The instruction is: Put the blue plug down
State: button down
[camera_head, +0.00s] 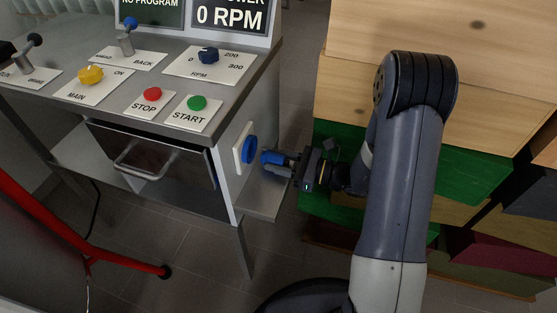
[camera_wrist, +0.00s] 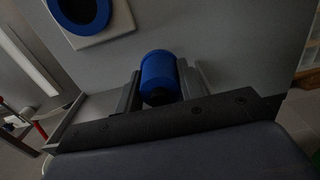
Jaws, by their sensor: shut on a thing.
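The blue plug (camera_head: 272,157) is a short blue cylinder. My gripper (camera_head: 284,165) is shut on it beside the console's right side, and in the wrist view the plug (camera_wrist: 160,74) sits between the two fingers. A blue round socket (camera_head: 250,149) on a white plate is fixed to the console's side panel. In the wrist view the socket (camera_wrist: 80,12) is at the upper left, with a dark opening. The plug is apart from the socket, a little to its right in the head view.
The grey console (camera_head: 150,80) carries knobs, levers, a red STOP and a green START button. A low shelf (camera_head: 262,195) juts out below the plug. Stacked wooden and coloured boxes (camera_head: 440,40) stand behind my arm. A red tube (camera_head: 110,258) crosses the lower left.

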jog(key=shift+f, duration=0.45)
jog(key=c, duration=0.9)
grip_release()
jog(key=shift+r, duration=0.2)
jog(key=shift+r, duration=0.3)
jog(key=p+v, duration=0.2)
jog(key=v, duration=1)
jog(key=shift+r, duration=0.2)
